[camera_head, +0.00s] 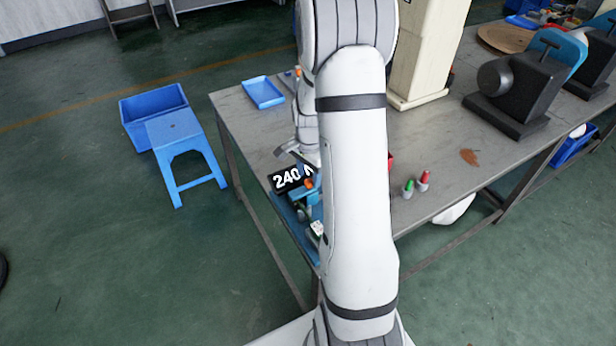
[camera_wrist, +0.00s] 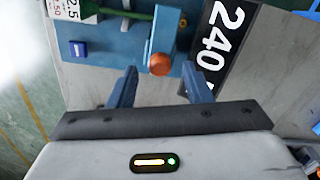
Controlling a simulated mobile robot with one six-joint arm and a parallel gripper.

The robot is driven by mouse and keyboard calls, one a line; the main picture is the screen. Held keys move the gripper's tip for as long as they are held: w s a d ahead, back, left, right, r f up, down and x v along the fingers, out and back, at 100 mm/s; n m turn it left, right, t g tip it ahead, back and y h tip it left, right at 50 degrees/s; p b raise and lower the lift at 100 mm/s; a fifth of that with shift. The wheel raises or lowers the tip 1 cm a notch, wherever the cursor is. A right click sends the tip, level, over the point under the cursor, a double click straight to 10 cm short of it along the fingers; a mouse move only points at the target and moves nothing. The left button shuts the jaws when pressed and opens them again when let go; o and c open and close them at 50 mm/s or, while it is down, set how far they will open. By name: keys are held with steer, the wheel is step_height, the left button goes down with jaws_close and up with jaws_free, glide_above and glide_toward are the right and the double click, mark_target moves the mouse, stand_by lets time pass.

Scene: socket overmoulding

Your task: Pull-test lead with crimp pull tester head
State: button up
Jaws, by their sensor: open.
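My gripper (camera_wrist: 160,70) is open and empty, its two dark blue fingers apart. The crimp pull tester head appears as a blue block (camera_wrist: 164,32) with an orange round knob (camera_wrist: 159,64) at its near end. The knob shows between the fingertips; I cannot tell whether it is touched. A black display reading 240 (camera_wrist: 222,38) lies just right of the block. A green rod-like piece (camera_wrist: 120,12), possibly the lead, runs into the block's left side. In the head view the display (camera_head: 286,180) and orange knob (camera_head: 309,184) show beside my arm, which hides part of the tester.
The grey table (camera_head: 440,160) carries a blue tray (camera_head: 263,92) at the back left. Green (camera_head: 408,187) and red (camera_head: 423,180) capped pieces stand right of my arm. A dark machine (camera_head: 515,85) is farther right. A blue stool (camera_head: 175,128) stands left of the table.

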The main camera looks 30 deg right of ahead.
steer(key=shift+f, duration=1.05)
steer(key=shift+c, duration=0.2)
jaws_close()
